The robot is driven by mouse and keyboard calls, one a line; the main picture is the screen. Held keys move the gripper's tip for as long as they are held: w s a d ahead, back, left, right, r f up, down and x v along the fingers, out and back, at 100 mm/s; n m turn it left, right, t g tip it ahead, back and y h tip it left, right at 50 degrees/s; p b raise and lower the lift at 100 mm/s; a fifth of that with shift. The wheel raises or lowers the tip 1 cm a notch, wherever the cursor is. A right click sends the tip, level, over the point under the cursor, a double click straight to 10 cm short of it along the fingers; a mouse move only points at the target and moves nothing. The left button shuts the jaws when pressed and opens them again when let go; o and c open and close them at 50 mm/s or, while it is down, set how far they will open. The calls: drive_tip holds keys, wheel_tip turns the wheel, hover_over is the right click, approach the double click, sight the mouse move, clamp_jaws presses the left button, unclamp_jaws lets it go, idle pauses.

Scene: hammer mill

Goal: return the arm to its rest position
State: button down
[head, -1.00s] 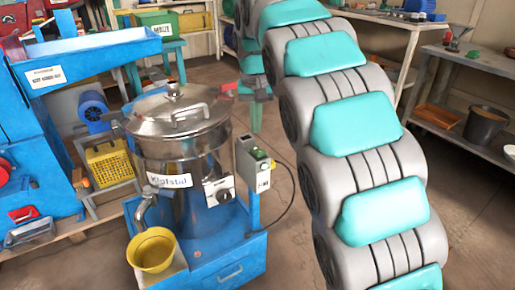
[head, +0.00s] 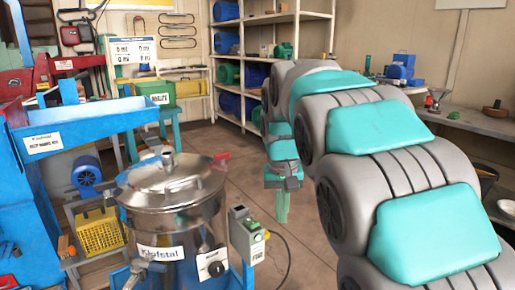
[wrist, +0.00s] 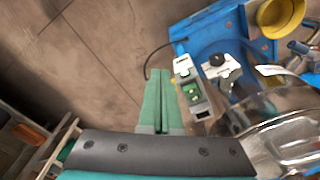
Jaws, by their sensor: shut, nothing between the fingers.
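My arm, grey with teal pads, fills the right side of the head view and bends down in the middle. My gripper (head: 282,207) hangs at its end, with green fingers pointing down over the floor, to the right of the steel machine. In the wrist view my gripper (wrist: 158,100) shows its two green fingers side by side, shut, with nothing between them. It is apart from the grey switch box (wrist: 190,90) with green buttons beside it.
The steel pot (head: 175,195) labelled Klofstal stands on a blue base (wrist: 215,40). A blue machine (head: 75,130) is at left, a yellow basket (head: 98,232) below it. Shelves with blue bins (head: 228,75) stand behind. A bench (head: 470,120) is at right. Open floor (head: 240,150) lies between.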

drive_tip(key=s+d+f+g, duration=0.1)
drive_tip(key=s+d+f, duration=0.2)
drive_tip(key=s, duration=0.8)
drive_tip(key=s+d+f, duration=0.3)
drive_tip(key=s+f, duration=0.3)
drive_tip(key=s, duration=0.5)
drive_tip(key=s+d+f+g, duration=0.1)
drive_tip(key=s+d+f, duration=0.2)
drive_tip(key=s, duration=0.8)
drive_tip(key=shift+d+f+g, duration=0.3)
drive_tip(key=shift+d+f, duration=0.05)
drive_tip(key=shift+f, duration=0.45)
